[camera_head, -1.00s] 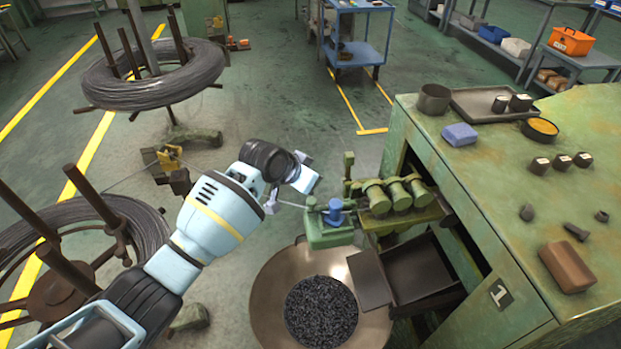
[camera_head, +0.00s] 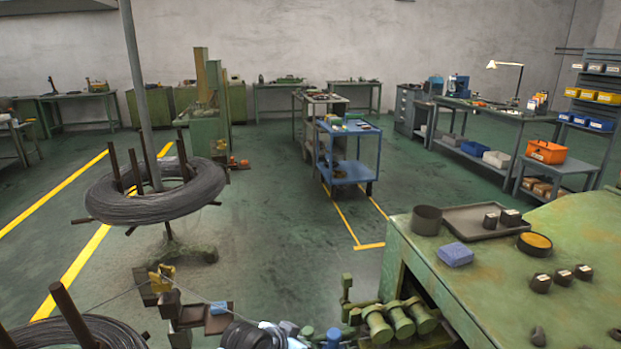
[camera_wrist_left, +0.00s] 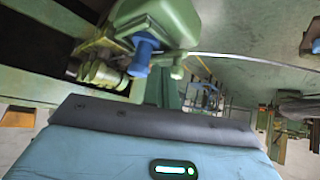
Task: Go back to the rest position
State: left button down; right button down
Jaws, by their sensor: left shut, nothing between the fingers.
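My left gripper (camera_head: 289,328) shows only in part at the bottom edge of the head view, beside my dark wrist joint. It is shut with nothing in it. It is close to the wire-fed heading machine (camera_head: 376,322), left of the blue knob (camera_head: 333,335). In the left wrist view, a blue and grey part of my own arm fills the bottom. The green machine head with its blue knob (camera_wrist_left: 143,47) is just beyond it, and a thin wire (camera_wrist_left: 240,57) runs to the right. My right gripper is not in view.
A wire coil on a stand (camera_head: 150,200) is at the left, and a second coil (camera_head: 85,335) is at the lower left. A blue cart (camera_head: 350,172) stands beyond. Open floor (camera_head: 280,230) lies between.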

pick_arm(q)
jog(key=s+a+f+n+t, duration=0.1)
jog(key=s+a+f+n, duration=0.15)
jog(key=s+f, duration=0.55)
jog(key=s+a+f+n+y, duration=0.1)
jog(key=s+a+f, duration=0.1)
jog(key=s+a, duration=0.3)
jog(key=s+a+f+t+y, duration=0.1)
jog(key=s+a+f, duration=0.2)
jog(key=s, duration=1.1)
jog(key=s+a+f+n+y, duration=0.1)
jog(key=s+a+f+y, duration=0.1)
jog(key=s+a, duration=0.5)
jog(key=s, duration=0.2)
jog(key=shift+s+a+f+n, duration=0.15)
jog(key=shift+s+a+n, duration=0.15)
jog(key=shift+a+n, duration=0.1)
jog(key=shift+s, duration=0.1)
